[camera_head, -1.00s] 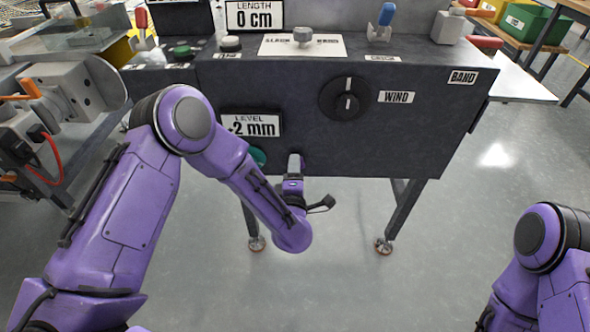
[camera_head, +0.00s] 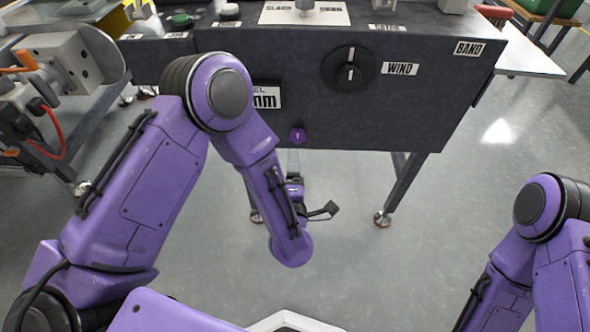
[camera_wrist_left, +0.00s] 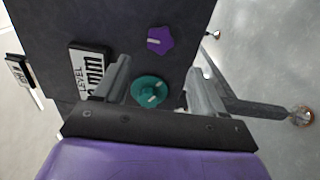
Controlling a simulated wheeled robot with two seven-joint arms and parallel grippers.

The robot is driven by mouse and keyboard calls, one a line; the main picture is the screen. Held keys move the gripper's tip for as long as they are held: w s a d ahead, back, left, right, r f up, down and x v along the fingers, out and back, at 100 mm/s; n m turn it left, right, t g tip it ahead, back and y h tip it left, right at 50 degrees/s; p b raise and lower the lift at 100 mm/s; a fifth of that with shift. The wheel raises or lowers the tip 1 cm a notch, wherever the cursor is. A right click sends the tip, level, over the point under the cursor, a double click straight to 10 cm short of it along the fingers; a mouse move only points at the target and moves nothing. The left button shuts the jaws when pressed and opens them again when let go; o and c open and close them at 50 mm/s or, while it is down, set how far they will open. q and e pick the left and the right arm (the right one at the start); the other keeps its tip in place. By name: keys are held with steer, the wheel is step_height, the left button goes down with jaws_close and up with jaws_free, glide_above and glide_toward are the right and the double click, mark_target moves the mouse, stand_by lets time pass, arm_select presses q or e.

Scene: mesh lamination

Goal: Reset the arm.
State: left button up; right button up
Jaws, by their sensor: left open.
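My left gripper (camera_head: 293,160) is below the machine's front panel in the head view, apart from it and pointing towards it. In the left wrist view its two fingers (camera_wrist_left: 162,84) are spread with nothing held. A green round knob (camera_wrist_left: 150,92) on the panel shows between the fingers, some distance beyond them; my arm hides it in the head view. A purple star-shaped knob (camera_head: 298,135) sits at the panel's lower edge; it also shows in the left wrist view (camera_wrist_left: 160,40). My right arm is at the lower right, its gripper out of frame.
The dark machine (camera_head: 400,115) carries a black WIND dial (camera_head: 349,69) and a LEVEL display (camera_head: 267,97), partly hidden by my arm. A metal machine leg (camera_head: 402,185) stands below. A bench with grey equipment (camera_head: 75,62) is at the left. Open floor lies at right.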

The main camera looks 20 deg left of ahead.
arm_select(q)
steer(key=shift+s+d, duration=0.2)
steer(key=shift+s, duration=0.5)
steer(key=s+a+f+m+g+h, duration=0.2)
steer(key=s+f+m+g, duration=0.2)
steer(key=f+m, duration=0.25)
steer(key=s+a+f+m+g+h, duration=0.2)
steer(key=s+f+m+g, duration=0.15)
steer(key=f+m, duration=0.35)
steer(key=s+a+f+m+g+y, duration=0.1)
steer(key=s+a+f+g, duration=0.25)
steer(key=s+a, duration=0.45)
steer(key=s+a+f+g+y, duration=0.1)
steer(key=s+a+f+g, duration=0.3)
steer(key=s, duration=0.7)
step_height(320, 180, up, 18)
steer(key=p, duration=1.8)
steer(key=shift+w+f+t, duration=0.15)
steer(key=shift+w+t, duration=0.2)
steer(key=shift+t, duration=0.05)
